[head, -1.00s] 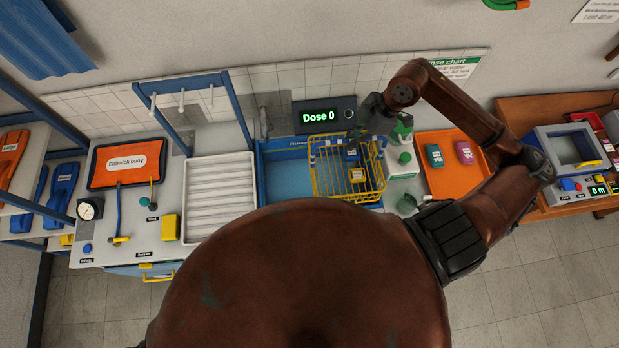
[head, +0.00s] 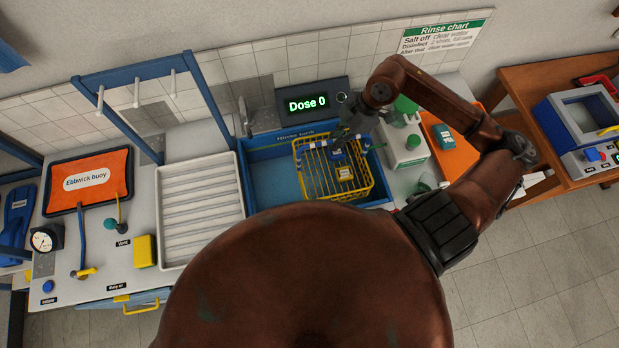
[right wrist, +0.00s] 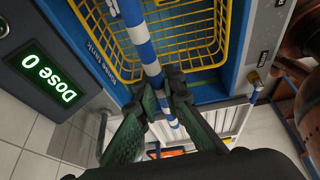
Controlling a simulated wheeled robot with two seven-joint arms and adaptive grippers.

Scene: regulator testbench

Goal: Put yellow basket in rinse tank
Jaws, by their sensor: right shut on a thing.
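The yellow wire basket (head: 308,178) hangs or sits within the outline of the blue rinse tank (head: 268,180); its right side overlaps the tank's right rim. I cannot tell whether it touches the tank floor. A blue piece (head: 337,152) and a yellow labelled block (head: 345,174) lie in it. My right gripper (head: 360,117) is at the basket's far side. In the right wrist view, the gripper (right wrist: 163,92) is shut on the blue-and-white striped handle (right wrist: 143,45), with the basket (right wrist: 205,40) beyond it. My left gripper is not in view.
A dose display (head: 307,104) reading "Dose 0" stands behind the tank. A white ribbed tray (head: 200,210) is left of it. A bottle with a green cap (head: 404,140) stands close on the right, before an orange tray (head: 440,150). A blue hook rack (head: 140,72) rises at the left.

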